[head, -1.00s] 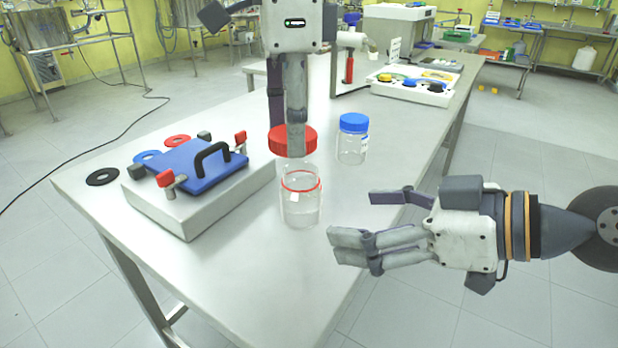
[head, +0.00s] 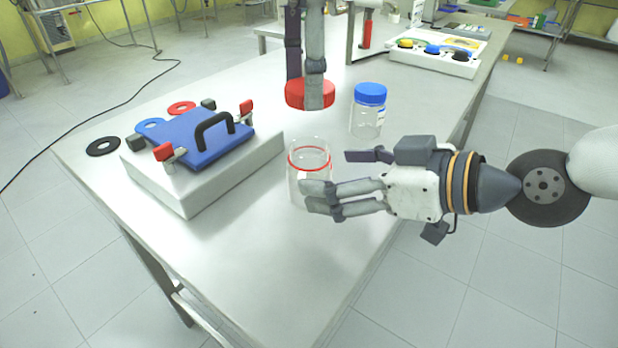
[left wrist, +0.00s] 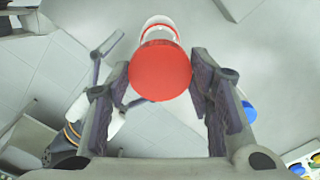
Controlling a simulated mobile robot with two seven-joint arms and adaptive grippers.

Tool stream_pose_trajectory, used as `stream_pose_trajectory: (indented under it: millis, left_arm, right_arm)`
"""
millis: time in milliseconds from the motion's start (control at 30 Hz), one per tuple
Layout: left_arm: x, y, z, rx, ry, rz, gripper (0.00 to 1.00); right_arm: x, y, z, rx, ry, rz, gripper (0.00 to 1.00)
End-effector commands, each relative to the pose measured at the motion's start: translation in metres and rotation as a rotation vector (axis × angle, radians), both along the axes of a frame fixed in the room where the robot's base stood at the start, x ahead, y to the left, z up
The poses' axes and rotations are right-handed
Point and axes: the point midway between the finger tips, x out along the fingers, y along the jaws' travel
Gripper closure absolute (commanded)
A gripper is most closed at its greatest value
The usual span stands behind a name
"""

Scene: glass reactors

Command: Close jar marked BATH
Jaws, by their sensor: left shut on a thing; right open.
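An open clear glass jar (head: 309,171) with a red ring near its neck stands upright on the table; I cannot read any marking on it. My left gripper (head: 307,88) is shut on a red lid (head: 293,96) and holds it above and behind the jar, apart from it. In the left wrist view the red lid (left wrist: 160,70) sits between the fingers, and the jar (left wrist: 160,28) shows beyond it. My right gripper (head: 330,177) is open at the jar's right side. Its lower fingers overlap the jar's front in the head view; I cannot tell whether they touch.
A clear jar with a blue lid (head: 370,94) stands behind and right. A white block with a blue plate (head: 200,137) and black handle is at left, with loose rings nearby. A white tray (head: 433,60) lies at the back. The table front (head: 260,260) is clear.

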Motion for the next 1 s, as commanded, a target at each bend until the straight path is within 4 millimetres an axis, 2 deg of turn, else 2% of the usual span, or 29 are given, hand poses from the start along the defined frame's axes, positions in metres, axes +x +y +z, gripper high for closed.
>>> stream_pose_trajectory:
  millis: [133, 300, 700, 1000]
  left_arm:
    - [0.000, 0.000, 0.000, 0.000, 0.000, 0.000, 0.63]
    - [0.000, 0.000, 0.000, 0.000, 0.000, 0.000, 0.63]
    - [0.000, 0.000, 0.000, 0.000, 0.000, 0.000, 0.63]
    - [0.000, 0.000, 0.000, 0.000, 0.000, 0.000, 0.63]
  right_arm:
    - [0.015, 0.021, -0.012, -0.002, 0.001, 0.002, 0.24]
    - [0.027, 0.037, -0.019, -0.001, 0.000, 0.000, 0.24]
    - [0.031, 0.042, -0.021, 0.001, -0.001, -0.001, 0.24]
    - [0.031, 0.042, -0.021, 0.000, 0.000, -0.001, 0.92]
